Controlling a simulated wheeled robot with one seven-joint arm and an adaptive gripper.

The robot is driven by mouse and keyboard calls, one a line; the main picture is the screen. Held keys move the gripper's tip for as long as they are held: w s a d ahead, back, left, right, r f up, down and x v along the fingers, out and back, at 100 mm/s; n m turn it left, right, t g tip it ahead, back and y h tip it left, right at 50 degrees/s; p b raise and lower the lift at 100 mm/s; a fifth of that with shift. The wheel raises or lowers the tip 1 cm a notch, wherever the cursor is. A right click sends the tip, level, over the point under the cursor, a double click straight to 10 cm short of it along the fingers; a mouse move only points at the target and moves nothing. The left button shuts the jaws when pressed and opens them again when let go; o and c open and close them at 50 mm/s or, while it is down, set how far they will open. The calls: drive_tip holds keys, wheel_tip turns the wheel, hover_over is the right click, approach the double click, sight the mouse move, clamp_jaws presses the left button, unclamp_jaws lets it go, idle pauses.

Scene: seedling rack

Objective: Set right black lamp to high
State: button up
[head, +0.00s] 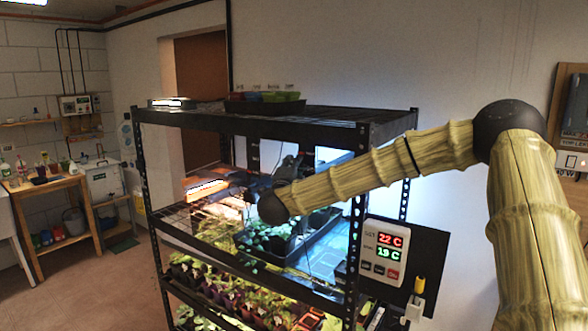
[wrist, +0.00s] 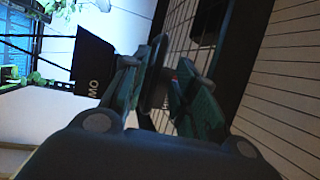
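My gripper (head: 255,188) is at the end of my arm, inside the rack under its top shelf; in the head view it is small and dark. In the wrist view my gripper (wrist: 158,88) has its two green-padded fingers on either side of a dark round piece (wrist: 156,72). Whether the pads touch it is unclear. A black box with the letters "MO" (wrist: 92,66) is beside the left finger. Bright bluish-white light fills the right part of the shelf, and a warm-lit lamp (head: 207,187) is at the left. I cannot make out the right black lamp's setting.
The black rack (head: 250,118) has wire shelves with green seedlings (head: 268,237) near my gripper and more plants below. A control box (head: 385,250) reading 22 C and 19 C hangs at the right. A wooden table (head: 42,184) stands at the left. Floor between is clear.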

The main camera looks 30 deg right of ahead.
drive_tip(key=shift+f, duration=0.1)
drive_tip(key=v, duration=1.2)
